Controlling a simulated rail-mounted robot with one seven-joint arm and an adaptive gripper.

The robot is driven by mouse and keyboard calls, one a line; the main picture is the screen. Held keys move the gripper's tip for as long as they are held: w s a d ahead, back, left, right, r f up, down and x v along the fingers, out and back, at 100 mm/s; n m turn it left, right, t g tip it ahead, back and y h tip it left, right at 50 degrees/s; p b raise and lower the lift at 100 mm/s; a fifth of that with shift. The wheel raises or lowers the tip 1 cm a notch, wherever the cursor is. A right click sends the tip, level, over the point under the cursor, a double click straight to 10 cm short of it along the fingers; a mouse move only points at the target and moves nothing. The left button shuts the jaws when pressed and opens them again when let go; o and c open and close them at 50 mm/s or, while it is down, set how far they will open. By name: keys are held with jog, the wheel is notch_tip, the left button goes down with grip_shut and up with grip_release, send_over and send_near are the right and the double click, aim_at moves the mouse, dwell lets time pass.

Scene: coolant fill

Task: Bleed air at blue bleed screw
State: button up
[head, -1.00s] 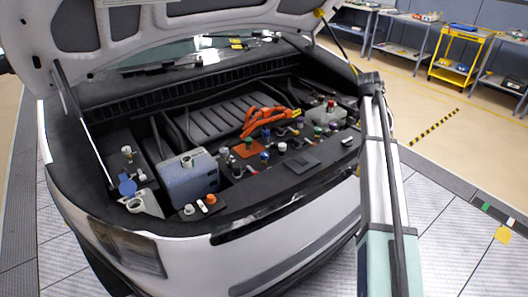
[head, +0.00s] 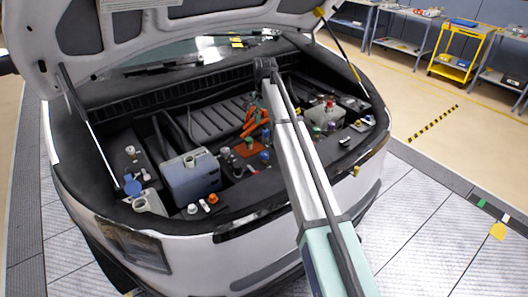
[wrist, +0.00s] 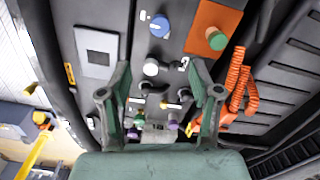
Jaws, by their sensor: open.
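A round blue knob (wrist: 159,26) shows near the top of the wrist view, beside an orange plate (wrist: 198,18) with a green knob (wrist: 216,39) on it. In the head view a small blue cap (head: 264,156) stands near the orange plate (head: 250,150), left of my arm. I cannot tell for sure which blue part is the bleed screw. My gripper (wrist: 160,80) is open and empty above the engine bay, its fingers apart and clear of the blue knob. In the head view my arm hides part of the bay, and the gripper's fingers do not show.
Orange cables (wrist: 238,82) run right of the gripper in the wrist view. A white cap (wrist: 151,67) and several small fittings lie between the fingers. A blue-grey box (head: 188,178) stands left in the bay. The raised hood (head: 160,40) hangs above.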

aim_at(264, 153)
notch_tip(264, 153, down, 15)
jog(key=p, duration=0.4)
jog(key=shift+f, duration=0.15)
jog(key=c, duration=1.1)
